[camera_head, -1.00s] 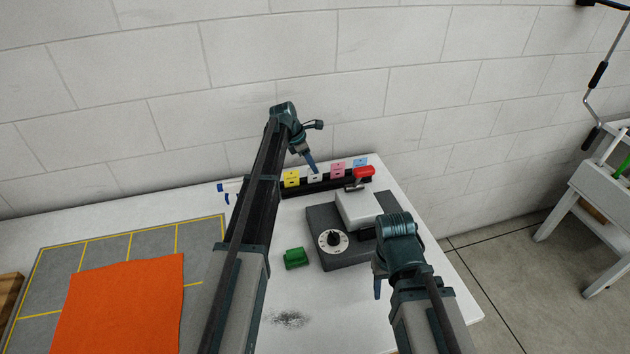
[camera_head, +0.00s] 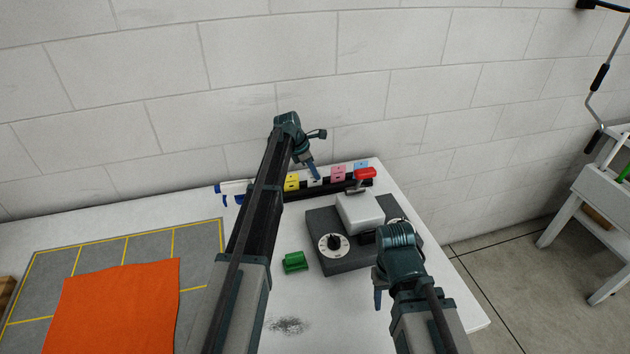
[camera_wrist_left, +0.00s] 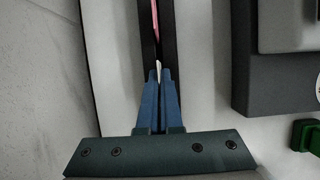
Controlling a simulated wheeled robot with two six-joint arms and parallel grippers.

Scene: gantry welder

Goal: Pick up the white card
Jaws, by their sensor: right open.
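The white card (camera_head: 315,183) stands in a black rack (camera_head: 330,190) at the back of the table, between a yellow card (camera_head: 292,182) and a pink card (camera_head: 338,173). A blue card (camera_head: 361,165) stands at the right end. My left gripper (camera_head: 315,177) points down at the white card and partly covers it. In the left wrist view its blue fingers (camera_wrist_left: 159,76) are close together, with the white card's thin edge (camera_wrist_left: 158,66) between their tips. The card still appears to be in the rack. My right gripper (camera_head: 378,300) is open and empty at the right of the table.
A green block (camera_head: 295,262) is nearby. An orange sheet (camera_head: 120,310) lies on a grey mat (camera_head: 200,240) at left.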

